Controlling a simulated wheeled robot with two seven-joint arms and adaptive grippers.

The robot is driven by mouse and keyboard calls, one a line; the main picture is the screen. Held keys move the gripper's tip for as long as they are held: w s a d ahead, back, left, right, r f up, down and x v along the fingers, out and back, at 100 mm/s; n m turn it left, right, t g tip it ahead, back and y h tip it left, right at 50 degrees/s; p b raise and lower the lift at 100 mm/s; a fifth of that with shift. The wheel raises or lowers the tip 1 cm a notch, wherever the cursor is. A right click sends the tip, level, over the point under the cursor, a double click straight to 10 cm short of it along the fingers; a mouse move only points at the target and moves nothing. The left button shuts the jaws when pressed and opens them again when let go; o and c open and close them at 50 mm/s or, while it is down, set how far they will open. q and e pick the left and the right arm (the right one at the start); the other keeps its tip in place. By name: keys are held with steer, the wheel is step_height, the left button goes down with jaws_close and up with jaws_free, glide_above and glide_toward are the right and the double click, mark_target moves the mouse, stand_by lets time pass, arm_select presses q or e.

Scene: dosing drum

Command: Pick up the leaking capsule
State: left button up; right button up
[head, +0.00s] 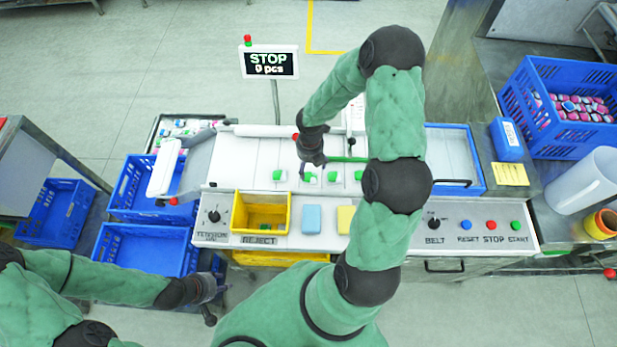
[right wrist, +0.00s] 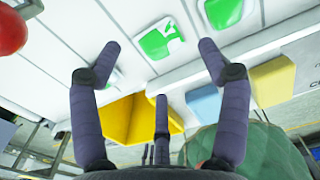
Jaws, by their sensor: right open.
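Several green and white capsules lie in a row on the white belt (head: 235,165). One capsule (head: 311,178) lies just below my right gripper (head: 312,162). In the right wrist view, this capsule (right wrist: 160,40) has an uneven green patch, possibly the leak, and lies just beyond the spread fingers of my right gripper (right wrist: 159,62), apart from them. The fingers are open and empty. A second capsule (right wrist: 222,11) lies to its right. My left gripper (head: 207,291) is low at the left, away from the belt, and its finger opening is unclear.
A yellow reject bin (head: 262,198) sits at the belt's front edge, with a blue block (head: 312,219) and a yellow block (head: 346,219) beside it. Buttons line the front panel. A sign (head: 269,62) reads STOP, 0 pcs. Blue crates (head: 145,247) stand left. My right arm hides part of the belt.

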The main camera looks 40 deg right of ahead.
mark_target(309, 176)
steer(key=shift+s+a+f+b, duration=0.15)
steer(key=shift+f+b, duration=0.3)
steer(key=shift+f, duration=0.95)
steer(key=shift+w+a+f+b, duration=0.1)
steer(key=shift+f+b, duration=0.35)
steer(key=shift+f, duration=0.9)
steer(key=shift+s, duration=0.1)
steer(key=c, duration=0.9)
